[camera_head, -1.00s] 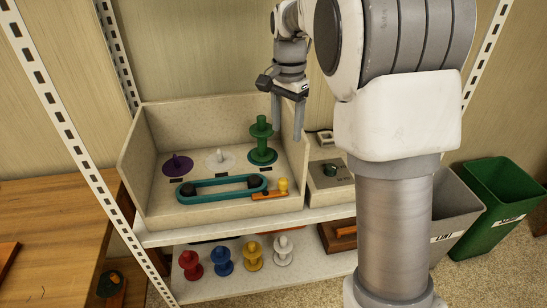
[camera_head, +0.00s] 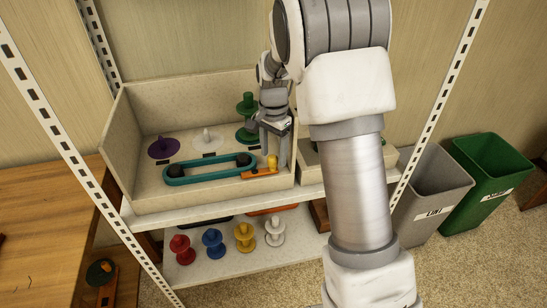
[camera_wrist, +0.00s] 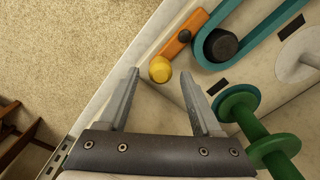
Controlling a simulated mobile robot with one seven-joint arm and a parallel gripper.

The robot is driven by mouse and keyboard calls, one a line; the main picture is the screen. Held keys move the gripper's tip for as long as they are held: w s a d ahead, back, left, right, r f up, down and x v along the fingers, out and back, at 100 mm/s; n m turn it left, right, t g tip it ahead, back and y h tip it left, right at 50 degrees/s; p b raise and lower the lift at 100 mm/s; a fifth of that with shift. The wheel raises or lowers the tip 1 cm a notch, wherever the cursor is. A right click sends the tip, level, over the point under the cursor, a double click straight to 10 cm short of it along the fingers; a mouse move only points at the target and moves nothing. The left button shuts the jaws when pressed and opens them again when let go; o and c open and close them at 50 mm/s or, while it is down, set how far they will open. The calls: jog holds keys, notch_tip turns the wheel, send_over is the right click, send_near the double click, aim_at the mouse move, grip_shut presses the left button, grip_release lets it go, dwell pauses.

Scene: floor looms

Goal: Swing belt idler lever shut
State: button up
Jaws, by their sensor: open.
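The belt idler lever (camera_head: 257,174) is an orange bar with a yellow knob (camera_head: 272,161) at its right end, beside the right end of the teal belt (camera_head: 210,168). In the wrist view the lever (camera_wrist: 182,34) slants away from the knob (camera_wrist: 160,69), next to a black pulley (camera_wrist: 221,45) inside the belt (camera_wrist: 262,35). My gripper (camera_head: 274,162) is over the right front of the bin. In the wrist view its fingers (camera_wrist: 163,76) are apart, with the knob just beyond and between the tips. No contact shows.
A green spool (camera_head: 247,118) stands close behind my gripper, and shows right of my fingers in the wrist view (camera_wrist: 262,135). Several coloured spools stand on the lower shelf.

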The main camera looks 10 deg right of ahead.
jog(key=shift+f, duration=0.7)
grip_shut()
